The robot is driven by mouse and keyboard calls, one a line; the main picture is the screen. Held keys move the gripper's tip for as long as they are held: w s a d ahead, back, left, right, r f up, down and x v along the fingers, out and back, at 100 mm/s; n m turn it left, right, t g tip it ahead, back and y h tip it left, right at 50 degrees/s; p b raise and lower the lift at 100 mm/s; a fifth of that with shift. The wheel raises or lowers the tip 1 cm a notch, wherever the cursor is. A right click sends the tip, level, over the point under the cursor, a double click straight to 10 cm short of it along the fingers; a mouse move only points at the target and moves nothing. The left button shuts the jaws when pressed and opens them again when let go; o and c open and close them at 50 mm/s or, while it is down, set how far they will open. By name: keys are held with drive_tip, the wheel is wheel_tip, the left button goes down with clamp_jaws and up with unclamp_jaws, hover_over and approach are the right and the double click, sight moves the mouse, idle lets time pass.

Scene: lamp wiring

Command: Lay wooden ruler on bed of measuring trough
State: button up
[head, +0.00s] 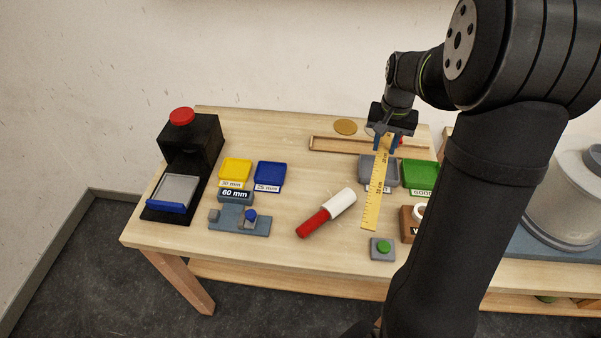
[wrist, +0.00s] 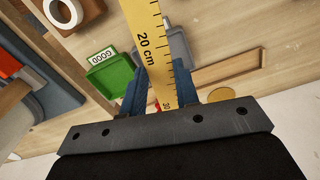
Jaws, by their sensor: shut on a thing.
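My gripper (head: 386,141) is shut on the yellow wooden ruler (head: 376,192), near one end of it. The ruler is held above the table and reaches from the jaws toward the table's front. In the wrist view the ruler (wrist: 147,38) runs between the blue fingers (wrist: 160,78), with its "20 cm" mark showing beyond them. A long, shallow wooden trough (head: 326,148), which looks like the measuring trough, lies at the back of the table. Its right part is partly hidden by my gripper. The trough also shows in the wrist view (wrist: 240,68), apart from the ruler.
Grey (head: 366,161) and green (head: 416,166) trays lie beneath and right of the ruler. A red-and-white cylinder (head: 327,212), a green button box (head: 382,248) and a blue-grey "60 mm" fixture (head: 240,219) stand in front. A cork disc (head: 345,127) lies behind the trough.

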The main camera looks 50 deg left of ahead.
drive_tip(key=s+a+f+n, duration=0.1)
drive_tip(key=s+a+f, duration=0.15)
drive_tip(key=s, duration=0.25)
drive_tip(key=s+a+f+n, duration=0.1)
drive_tip(key=s+a+f, duration=0.1)
drive_tip(key=s+a, duration=0.3)
hover_over(296, 182)
drive_tip(key=f, duration=0.6)
drive_tip(key=shift+d, duration=0.25)
drive_tip(key=shift+s+a+f, duration=0.1)
drive_tip(key=shift+a+f, duration=0.1)
drive_tip(key=shift+f, duration=1.95)
drive_tip(key=shift+f, duration=0.1)
drive_tip(key=o, duration=0.7)
drive_tip(key=shift+o, duration=0.2)
wheel_tip(296, 182, up, 12)
